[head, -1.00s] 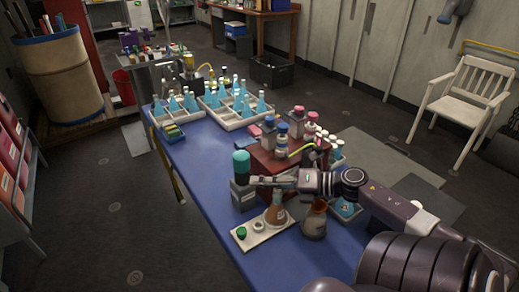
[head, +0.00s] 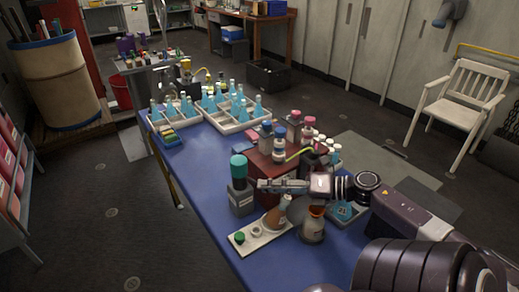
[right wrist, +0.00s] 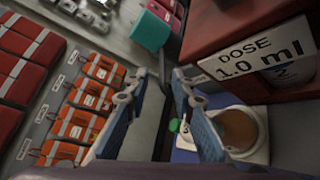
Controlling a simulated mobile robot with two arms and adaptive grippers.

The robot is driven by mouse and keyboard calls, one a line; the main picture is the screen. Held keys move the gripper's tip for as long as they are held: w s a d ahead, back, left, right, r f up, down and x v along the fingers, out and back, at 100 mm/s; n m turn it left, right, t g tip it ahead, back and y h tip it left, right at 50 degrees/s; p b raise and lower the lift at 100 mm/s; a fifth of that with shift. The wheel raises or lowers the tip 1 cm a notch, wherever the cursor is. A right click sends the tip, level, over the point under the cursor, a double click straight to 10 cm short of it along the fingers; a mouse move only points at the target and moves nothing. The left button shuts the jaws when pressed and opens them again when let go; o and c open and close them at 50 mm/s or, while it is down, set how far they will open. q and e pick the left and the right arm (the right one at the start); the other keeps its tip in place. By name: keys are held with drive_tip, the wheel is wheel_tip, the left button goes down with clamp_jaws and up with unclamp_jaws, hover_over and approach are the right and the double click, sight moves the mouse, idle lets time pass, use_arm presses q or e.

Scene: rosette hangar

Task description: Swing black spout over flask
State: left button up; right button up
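The flask (head: 276,219) holds brown liquid and stands on a white tray (head: 245,240) near the table's front. It also shows from above in the right wrist view (right wrist: 238,130), beside the red box. My right gripper (head: 262,186) is above and behind the flask, near a teal-capped grey bottle (head: 240,190). In the right wrist view the two blue-padded fingers (right wrist: 160,85) are apart, with a dark strip seen between them. I cannot tell whether that strip is the black spout. Nothing is clearly held. My left gripper is out of view.
A red box (head: 268,170) labelled "DOSE 1.0 ml" carries several capped bottles behind my gripper. A brown bottle (head: 312,226) stands right of the flask. Racks of blue flasks (head: 240,122) fill the far end of the blue table (head: 205,165). The table's left middle is clear.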

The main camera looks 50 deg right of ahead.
drive_tip(key=shift+v, duration=2.15)
drive_tip(key=shift+w+r, duration=0.1)
drive_tip(key=shift+r, duration=0.05)
